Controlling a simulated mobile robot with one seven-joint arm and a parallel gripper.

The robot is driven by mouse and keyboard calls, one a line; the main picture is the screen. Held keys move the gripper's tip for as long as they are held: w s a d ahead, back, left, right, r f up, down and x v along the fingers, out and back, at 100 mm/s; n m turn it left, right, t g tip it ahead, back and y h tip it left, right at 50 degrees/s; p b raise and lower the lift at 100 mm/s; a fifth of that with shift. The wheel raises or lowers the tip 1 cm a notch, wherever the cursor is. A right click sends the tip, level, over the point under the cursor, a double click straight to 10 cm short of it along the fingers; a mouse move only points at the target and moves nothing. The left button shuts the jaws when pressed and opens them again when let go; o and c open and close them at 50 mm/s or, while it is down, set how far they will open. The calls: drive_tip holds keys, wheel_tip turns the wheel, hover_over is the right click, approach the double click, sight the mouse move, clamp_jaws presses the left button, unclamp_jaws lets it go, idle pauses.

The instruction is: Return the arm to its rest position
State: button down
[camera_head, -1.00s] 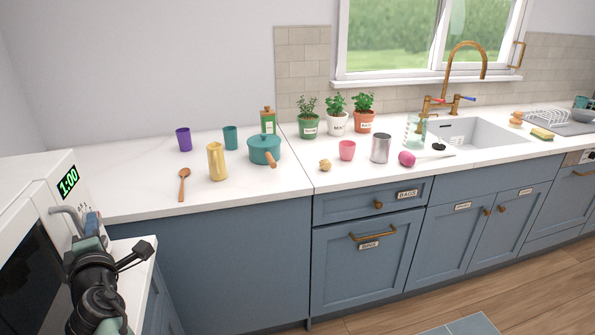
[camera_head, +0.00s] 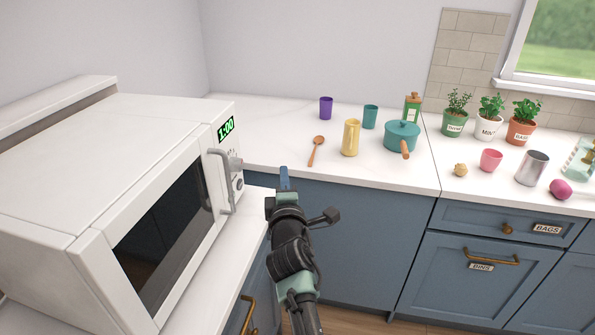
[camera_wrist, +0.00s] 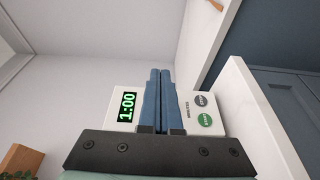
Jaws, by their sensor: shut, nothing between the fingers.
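My gripper (camera_head: 284,178) is in the middle of the head view, in front of the counter and just right of the microwave's handle. Its blue fingers also show in the wrist view (camera_wrist: 160,100), pressed side by side with nothing between them. The wrist view looks past the fingers at the microwave's control panel, with a green 1:00 display and two round buttons. My arm runs down from the gripper to the bottom edge of the head view. I cannot tell the exact gap between the gripper and the counter edge.
A white microwave (camera_head: 120,190) with its door shut stands close on the left. On the white counter (camera_head: 270,150) are a wooden spoon (camera_head: 316,152), a yellow jug (camera_head: 350,138), a purple cup (camera_head: 326,107), a teal pot (camera_head: 402,135) and several other items. Blue cabinets (camera_head: 360,235) stand below.

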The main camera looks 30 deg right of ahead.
drive_tip(key=s+a+r+m+t+y+p, duration=0.1)
drive_tip(key=s+a+r+m+t, duration=0.1)
drive_tip(key=a+r, duration=0.5)
drive_tip(key=s+a+r+m+t, duration=0.2)
drive_tip(key=a+r+m, duration=0.1)
drive_tip(key=r, duration=0.9)
drive_tip(key=s+a+r+m+t+y+p, duration=0.1)
drive_tip(key=s+a+r+m+t, duration=0.15)
drive_tip(key=a+r, duration=0.45)
drive_tip(key=s+a+r+m+t+y, duration=0.2)
drive_tip(key=s+a+r, duration=0.2)
drive_tip(key=s+r, duration=0.5)
drive_tip(key=s+a+r+m+t+y, duration=0.2)
drive_tip(key=s+a+r+m+y, duration=0.1)
drive_tip(key=s+r, duration=0.7)
drive_tip(key=shift+s+a+r+m+p, duration=0.25)
drive_tip(key=shift+s+a+m+p, duration=0.1)
drive_tip(key=shift+s+a, duration=0.5)
